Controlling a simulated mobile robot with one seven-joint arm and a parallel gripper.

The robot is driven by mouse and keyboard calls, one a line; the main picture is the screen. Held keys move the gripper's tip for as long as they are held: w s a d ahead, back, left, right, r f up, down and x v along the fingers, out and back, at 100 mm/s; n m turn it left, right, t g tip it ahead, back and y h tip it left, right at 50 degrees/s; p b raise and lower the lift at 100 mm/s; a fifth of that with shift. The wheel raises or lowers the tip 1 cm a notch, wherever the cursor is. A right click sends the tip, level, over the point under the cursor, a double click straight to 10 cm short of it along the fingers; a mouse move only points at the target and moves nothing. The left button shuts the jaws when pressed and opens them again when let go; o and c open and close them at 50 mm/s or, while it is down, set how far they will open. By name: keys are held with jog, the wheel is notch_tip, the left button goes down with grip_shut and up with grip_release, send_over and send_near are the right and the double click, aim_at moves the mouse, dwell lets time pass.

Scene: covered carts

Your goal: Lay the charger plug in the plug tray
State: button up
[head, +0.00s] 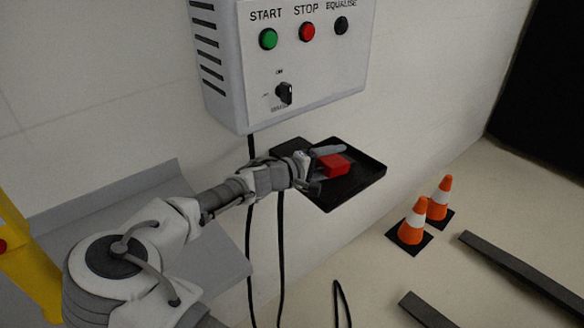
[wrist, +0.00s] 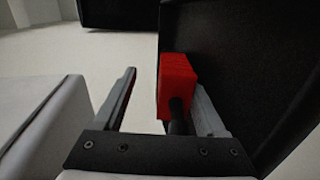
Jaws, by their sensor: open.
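The charger plug, a red block (head: 337,165) with a dark stem, appears within the outline of the black plug tray (head: 362,182) in the head view. In the wrist view the plug (wrist: 177,80) is between the fingers, close beside the right one, with a clear gap to the left one. The tray (wrist: 250,65) fills the right of that view. My gripper (head: 318,164) is open at the left part of the tray; its fingers also show in the wrist view (wrist: 160,82). The plug's underside is hidden, so I cannot tell whether it rests on the tray floor.
A grey control box (head: 300,65) with START, STOP and EQUALISE buttons hangs on the wall above the tray. Black cables (head: 281,250) hang below. Two orange cones (head: 413,222) and dark bars (head: 520,268) are on the floor at right. A grey surface (head: 120,215) is at left.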

jog(key=p+v, duration=0.2)
jog(key=v, duration=1.4)
jog(key=shift+a+t, duration=0.3)
jog(key=shift+a, duration=0.1)
jog(key=shift+d, duration=0.1)
jog(key=shift+s+f, duration=0.1)
